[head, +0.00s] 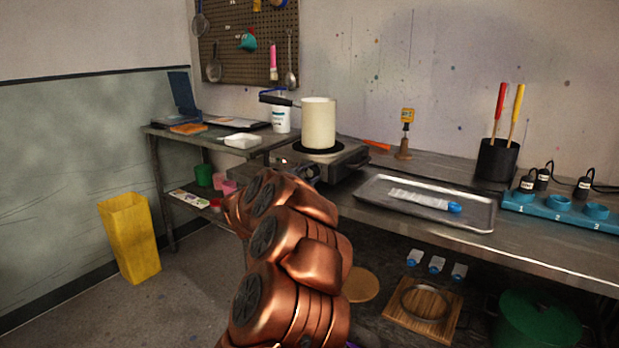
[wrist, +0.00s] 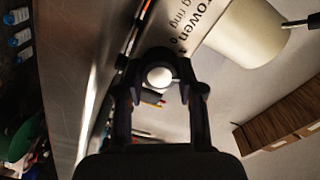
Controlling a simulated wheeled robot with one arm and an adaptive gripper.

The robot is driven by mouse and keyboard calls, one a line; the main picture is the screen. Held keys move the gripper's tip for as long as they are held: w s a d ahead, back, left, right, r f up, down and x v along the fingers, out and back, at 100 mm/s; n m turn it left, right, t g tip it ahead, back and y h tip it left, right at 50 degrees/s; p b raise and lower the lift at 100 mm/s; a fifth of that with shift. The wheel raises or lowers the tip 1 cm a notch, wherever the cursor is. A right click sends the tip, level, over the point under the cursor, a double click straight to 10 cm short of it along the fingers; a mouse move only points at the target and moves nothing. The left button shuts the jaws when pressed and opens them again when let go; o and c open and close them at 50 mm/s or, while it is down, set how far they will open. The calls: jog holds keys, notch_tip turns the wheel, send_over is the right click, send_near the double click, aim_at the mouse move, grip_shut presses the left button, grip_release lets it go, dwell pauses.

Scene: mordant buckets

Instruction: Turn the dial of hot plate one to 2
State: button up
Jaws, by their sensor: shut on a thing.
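The hot plate (head: 352,158) stands on the steel bench with a tall cream pot (head: 318,122) on its black top. My copper arm covers part of its front in the head view. My gripper (wrist: 159,82) shows in the wrist view, its two dark fingers closed at the hot plate's front. A round dark piece with a pale centre (wrist: 159,76), which looks like the dial, sits between the fingertips. The dial's number marks cannot be read. The pot also shows in the wrist view (wrist: 250,32), beside printed lettering.
A metal tray (head: 370,202) with a labelled, blue-capped item lies right of the hot plate. A blue numbered rack (head: 570,217) and a black holder (head: 497,160) stand further right. A white bottle (head: 281,120) stands behind left. A yellow bin (head: 130,238) is on the floor.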

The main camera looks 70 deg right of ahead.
jog(key=shift+s, duration=0.1)
jog(key=o, duration=1.1)
jog(key=shift+o, duration=0.2)
jog(key=shift+a, duration=0.15)
jog(key=v, duration=1.1)
jog(key=shift+a, duration=0.35)
